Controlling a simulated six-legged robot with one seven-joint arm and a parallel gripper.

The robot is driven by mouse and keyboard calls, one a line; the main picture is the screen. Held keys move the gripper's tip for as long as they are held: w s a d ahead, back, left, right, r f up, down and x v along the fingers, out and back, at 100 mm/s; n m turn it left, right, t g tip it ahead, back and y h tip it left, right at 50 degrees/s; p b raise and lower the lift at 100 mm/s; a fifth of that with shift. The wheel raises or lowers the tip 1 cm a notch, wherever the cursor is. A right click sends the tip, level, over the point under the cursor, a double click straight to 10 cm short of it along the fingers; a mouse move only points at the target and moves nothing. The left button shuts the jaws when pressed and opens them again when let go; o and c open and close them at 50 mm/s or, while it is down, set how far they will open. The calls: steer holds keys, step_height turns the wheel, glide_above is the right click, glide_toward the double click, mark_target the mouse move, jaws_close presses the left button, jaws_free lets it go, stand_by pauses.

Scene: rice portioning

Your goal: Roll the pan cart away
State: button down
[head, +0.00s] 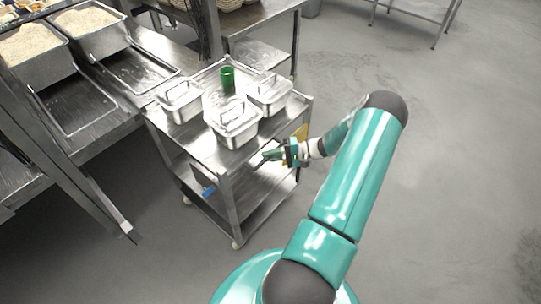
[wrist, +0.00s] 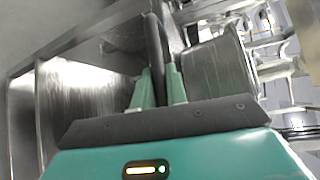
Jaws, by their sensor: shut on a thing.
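The pan cart (head: 190,140) is a steel cart with an upper top and a lower shelf (head: 262,207), standing on casters beside the steel counter. Lidded steel pans (head: 236,128) and a green cup (head: 227,78) stand on its top. My gripper (head: 268,156) is at the cart's near right side, below the top's edge. In the wrist view its green fingers (wrist: 158,88) are shut on a dark bar (wrist: 154,48), which looks like the cart's handle. The bar is too small to make out in the head view.
A steel counter (head: 85,150) with rice-filled pans (head: 93,28) and empty trays runs along the left, close to the cart. Another steel table (head: 262,18) stands behind the cart. A rack (head: 415,12) is at the far right. The grey floor (head: 450,150) on the right is clear.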

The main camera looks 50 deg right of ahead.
steer(key=c, duration=1.4)
jaws_free()
steer(key=shift+a, duration=0.1)
steer(key=v, duration=1.4)
steer(key=shift+w, duration=0.1)
